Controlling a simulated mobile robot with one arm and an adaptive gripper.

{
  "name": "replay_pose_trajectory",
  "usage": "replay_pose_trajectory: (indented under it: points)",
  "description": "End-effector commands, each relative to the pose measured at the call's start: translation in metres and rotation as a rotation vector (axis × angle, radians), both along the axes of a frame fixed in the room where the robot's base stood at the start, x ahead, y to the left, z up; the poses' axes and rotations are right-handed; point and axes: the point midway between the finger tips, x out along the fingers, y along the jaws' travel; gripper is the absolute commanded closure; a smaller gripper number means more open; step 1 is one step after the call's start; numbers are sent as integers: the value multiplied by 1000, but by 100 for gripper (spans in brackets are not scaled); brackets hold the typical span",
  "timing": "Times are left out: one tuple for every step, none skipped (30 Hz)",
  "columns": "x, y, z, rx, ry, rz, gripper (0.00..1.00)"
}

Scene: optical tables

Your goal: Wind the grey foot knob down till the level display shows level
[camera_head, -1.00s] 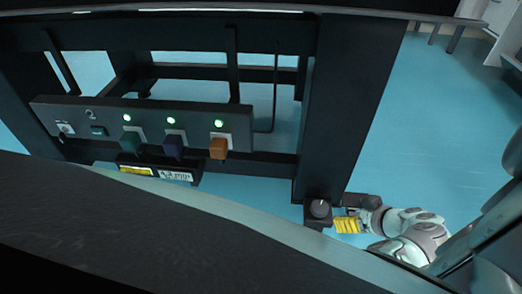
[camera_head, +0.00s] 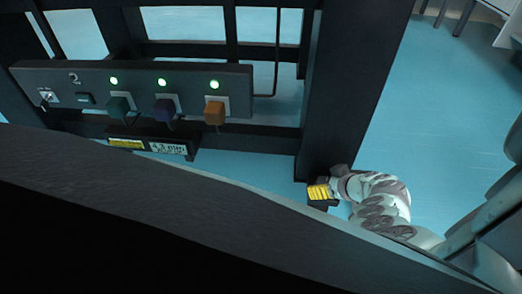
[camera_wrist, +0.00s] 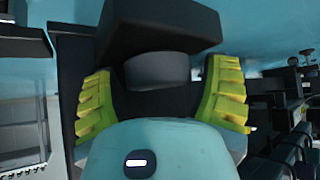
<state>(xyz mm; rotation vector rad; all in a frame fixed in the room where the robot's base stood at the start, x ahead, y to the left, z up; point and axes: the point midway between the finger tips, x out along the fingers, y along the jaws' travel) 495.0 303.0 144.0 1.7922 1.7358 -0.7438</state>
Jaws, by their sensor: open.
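The grey foot knob (camera_wrist: 157,70) shows in the wrist view as a short round cylinder against a dark block. My gripper (camera_wrist: 160,98) is open, its two yellow ribbed fingers on either side of the knob with gaps between. In the head view my gripper (camera_head: 318,192) is at the foot of the dark table leg and hides the knob. The level display (camera_head: 168,148) is a small pale panel under the switch strip, beside a yellow label. It seems to read about 4.3 mm; its smaller text is too small to read.
A grey strip (camera_head: 190,82) carries green, purple and orange plugs below lit green lamps, left of the table leg (camera_head: 345,85). A dark tabletop edge (camera_head: 150,215) crosses the foreground. Blue floor (camera_head: 430,120) is clear to the right.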

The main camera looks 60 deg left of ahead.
Motion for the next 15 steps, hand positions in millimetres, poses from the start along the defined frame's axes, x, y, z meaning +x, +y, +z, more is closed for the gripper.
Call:
replay_pose_trajectory:
  points:
    - [1,0,-1,0,0,-1,25]
    - [0,1,-1,0,0,-1,25]
    - [0,1,-1,0,0,-1,25]
    - [0,1,-1,0,0,-1,25]
    - [0,1,-1,0,0,-1,25]
    - [0,1,-1,0,0,-1,25]
    - [0,1,-1,-1,-1,-1,25]
    - [0,1,-1,0,0,0,25]
    - [0,1,-1,0,0,0,22]
    - [0,1,-1,0,0,0,25]
    - [0,1,-1,0,-1,-1,28]
    - [0,1,-1,0,0,0,32]
    - [0,1,-1,0,0,0,35]
    - [0,1,-1,0,0,0,39]
    - [0,1,-1,0,0,0,43]
